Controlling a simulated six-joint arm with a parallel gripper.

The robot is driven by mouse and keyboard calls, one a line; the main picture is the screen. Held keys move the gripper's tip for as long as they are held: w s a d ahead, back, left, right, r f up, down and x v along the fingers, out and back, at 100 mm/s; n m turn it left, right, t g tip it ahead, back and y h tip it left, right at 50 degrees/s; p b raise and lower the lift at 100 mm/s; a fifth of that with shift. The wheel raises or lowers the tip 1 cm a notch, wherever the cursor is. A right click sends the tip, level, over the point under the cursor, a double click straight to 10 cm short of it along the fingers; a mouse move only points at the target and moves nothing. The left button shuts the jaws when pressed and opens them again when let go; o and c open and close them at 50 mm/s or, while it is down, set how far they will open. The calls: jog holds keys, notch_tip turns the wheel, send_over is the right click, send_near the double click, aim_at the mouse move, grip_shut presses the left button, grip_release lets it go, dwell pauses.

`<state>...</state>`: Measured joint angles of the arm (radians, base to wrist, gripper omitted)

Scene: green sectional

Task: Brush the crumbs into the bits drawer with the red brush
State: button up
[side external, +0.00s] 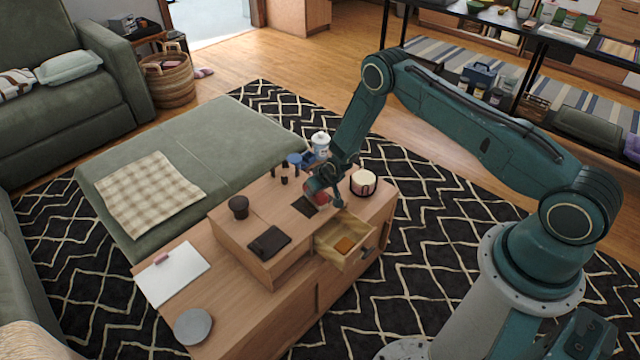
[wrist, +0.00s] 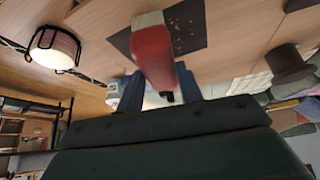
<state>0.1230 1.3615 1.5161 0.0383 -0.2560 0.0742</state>
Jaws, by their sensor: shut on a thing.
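My gripper (side external: 327,183) is shut on the red brush (wrist: 153,52), just above the raised top of the wooden unit. In the wrist view, my gripper's fingers (wrist: 160,92) flank the red handle, and the pale bristles (wrist: 147,20) point toward a dark mat. Small orange-brown crumbs (wrist: 182,32) lie scattered on that mat (wrist: 198,22), beside the brush. In the side view the mat (side external: 304,207) lies just behind the open bits drawer (side external: 326,257); the crumbs are too small to make out there. Whether the bristles touch the mat, I cannot tell.
The drawer holds an orange-brown block (side external: 345,244). A black-framed pale lantern (side external: 363,182) stands right of my gripper. A white lidded jar (side external: 320,143) and a blue-topped item (side external: 294,160) stand behind. A dark cup (side external: 239,206) and black wallet (side external: 269,242) are left.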

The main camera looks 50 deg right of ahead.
jog(key=shift+a, duration=3.15)
jog(key=shift+w+d, duration=0.15)
jog(key=shift+w, duration=0.45)
jog(key=shift+s+d, duration=0.1)
jog(key=shift+d, duration=5.25)
jog(key=shift+a, duration=5.2)
jog(key=shift+a+r, duration=0.15)
jog(key=shift+r, duration=0.5)
jog(key=shift+a+r, duration=0.15)
jog(key=shift+r, duration=3.3)
